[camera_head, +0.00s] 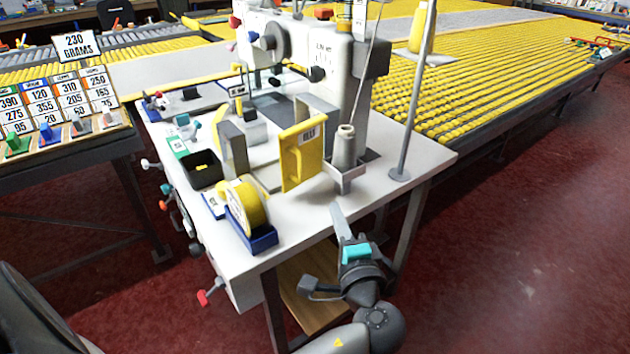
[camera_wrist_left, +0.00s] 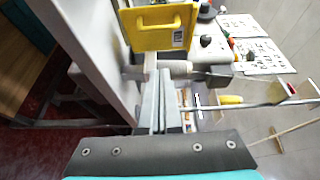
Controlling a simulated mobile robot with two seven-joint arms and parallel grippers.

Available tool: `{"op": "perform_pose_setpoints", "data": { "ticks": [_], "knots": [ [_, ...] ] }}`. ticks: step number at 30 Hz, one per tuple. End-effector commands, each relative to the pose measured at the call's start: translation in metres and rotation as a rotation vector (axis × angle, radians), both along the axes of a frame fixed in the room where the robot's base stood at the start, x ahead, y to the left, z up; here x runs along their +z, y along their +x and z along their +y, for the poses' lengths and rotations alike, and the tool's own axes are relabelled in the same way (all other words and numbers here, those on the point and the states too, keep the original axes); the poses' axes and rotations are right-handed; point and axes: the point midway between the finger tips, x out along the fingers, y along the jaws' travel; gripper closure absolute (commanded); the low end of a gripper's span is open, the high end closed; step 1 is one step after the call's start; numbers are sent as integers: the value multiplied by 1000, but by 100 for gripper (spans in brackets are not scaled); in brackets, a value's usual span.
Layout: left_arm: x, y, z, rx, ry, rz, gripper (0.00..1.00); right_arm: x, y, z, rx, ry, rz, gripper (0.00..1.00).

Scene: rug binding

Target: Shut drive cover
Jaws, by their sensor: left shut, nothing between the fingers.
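The yellow panel that looks like the drive cover (camera_head: 299,158) stands upright on the white machine table, swung out from the sewing machine (camera_head: 325,60). It has a small label and a recessed handle. It also shows at the top of the left wrist view (camera_wrist_left: 162,27). My left gripper (camera_head: 337,212) is shut and empty at the table's front edge, in front of the panel and apart from it. Its closed grey fingers (camera_wrist_left: 159,98) point towards the thread cone in the wrist view. My right gripper is not in view.
A thread cone (camera_head: 345,150) on a stand is just right of the panel. A thin pole (camera_head: 412,110) rises at the table's right. A yellow tape roll (camera_head: 247,203) in a blue holder and a black bin (camera_head: 203,170) stand left. Red floor is clear at right.

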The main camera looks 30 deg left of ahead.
Motion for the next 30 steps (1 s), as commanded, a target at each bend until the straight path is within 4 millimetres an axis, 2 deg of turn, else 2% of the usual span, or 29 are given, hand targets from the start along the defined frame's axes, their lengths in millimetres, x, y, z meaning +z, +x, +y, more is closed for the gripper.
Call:
{"op": "perform_pose_setpoints", "data": {
  "ticks": [6,15,21,30],
  "knots": [
    [0,25,25,2,6,-4,100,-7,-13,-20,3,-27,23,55],
    [-1,72,69,3,3,-2,100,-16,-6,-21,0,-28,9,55],
    [-2,71,97,1,4,1,100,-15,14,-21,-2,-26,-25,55],
    [-2,71,107,0,1,1,100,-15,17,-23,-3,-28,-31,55]
  ]
}}
